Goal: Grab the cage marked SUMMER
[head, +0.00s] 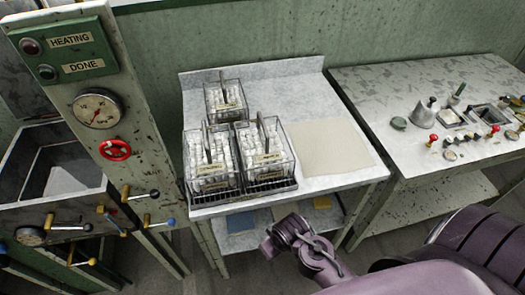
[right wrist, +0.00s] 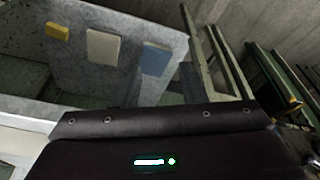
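Three clear-walled wire cages filled with white cocoon-like pieces stand on the pale table. One is at the back (head: 226,98), one at front left (head: 211,165) and one at front right (head: 266,152). Each has an upright handle and a small tan label. The labels are too small to read surely, so I cannot tell which is SUMMER. My right gripper (head: 278,240) is low in front of the table, below and right of the cages, touching none. My left gripper is out of view.
The two front cages stand on a dark rack (head: 272,190). A beige mat (head: 330,148) lies bare to their right. A side table (head: 380,90) carries small tools. A green-and-cream control post (head: 125,110) with a red handwheel stands left. Coloured blocks lie on the lower shelf.

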